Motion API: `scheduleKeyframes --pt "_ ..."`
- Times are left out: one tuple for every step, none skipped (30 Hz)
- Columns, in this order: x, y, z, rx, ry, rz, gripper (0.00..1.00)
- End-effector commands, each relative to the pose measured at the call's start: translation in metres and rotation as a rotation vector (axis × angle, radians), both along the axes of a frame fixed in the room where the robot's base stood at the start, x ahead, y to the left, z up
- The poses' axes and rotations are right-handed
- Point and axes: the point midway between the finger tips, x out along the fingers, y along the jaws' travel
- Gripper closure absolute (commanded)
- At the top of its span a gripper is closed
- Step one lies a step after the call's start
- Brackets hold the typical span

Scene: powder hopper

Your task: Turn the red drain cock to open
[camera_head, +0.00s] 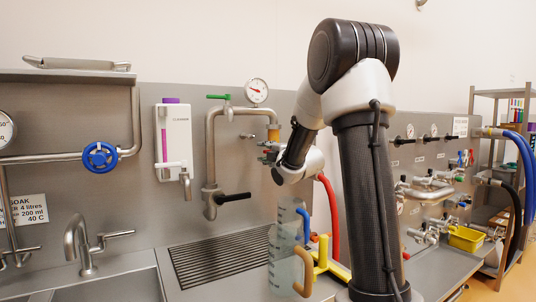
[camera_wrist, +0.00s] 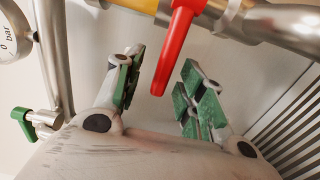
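The red drain cock lever (camera_wrist: 176,48) shows in the wrist view. It hangs from the steel pipe (camera_wrist: 285,22) at the top, and its free end reaches down toward the space between my fingers. My gripper (camera_wrist: 163,85) is open, with one green-padded finger on each side of the lever's end and gaps to both. In the head view my gripper (camera_head: 268,151) is at the wall below the orange-yellow pipe section (camera_head: 273,133). My arm and gripper largely hide the lever there.
A black-handled tap (camera_head: 233,197) is lower left. A clear jug (camera_head: 285,250), a yellow fitting (camera_head: 326,263) and a red hose (camera_head: 331,215) stand below. A grated drainer (camera_head: 215,262) lies left.

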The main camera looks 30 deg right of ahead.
Motion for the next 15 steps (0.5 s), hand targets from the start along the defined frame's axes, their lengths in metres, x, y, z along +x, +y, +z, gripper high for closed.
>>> scheduleKeyframes --pt "-0.0001 0.0000 0.0001 0.000 0.000 0.000 0.61" --pt "-0.0001 0.0000 0.0001 0.000 0.000 0.000 0.61" --pt "-0.0001 0.0000 0.0001 0.000 0.000 0.000 0.61" --pt "-0.0001 0.0000 0.0001 0.000 0.000 0.000 0.64" --pt "-0.0002 0.0000 0.0001 0.000 0.000 0.000 0.70" --pt "-0.0002 0.0000 0.0002 0.000 0.000 0.000 0.77" --pt "-0.0002 0.0000 0.0002 0.000 0.000 0.000 0.83" --pt "-0.0002 0.0000 0.0002 0.000 0.000 0.000 0.88" --pt "-0.0003 0.0000 0.0002 0.000 0.000 0.000 0.95" --pt "-0.0003 0.0000 0.0002 0.000 0.000 0.000 1.00" --pt "-0.0003 0.0000 0.0001 0.000 0.000 0.000 1.00" --pt "-0.0003 0.0000 0.0001 0.000 0.000 0.000 1.00" --pt "-0.0003 -0.0001 0.0000 0.000 0.000 0.000 1.00" --pt "-0.0004 -0.0001 0.0000 0.000 0.000 0.000 1.00" --pt "-0.0009 -0.0002 0.0000 0.000 0.000 0.000 1.00"
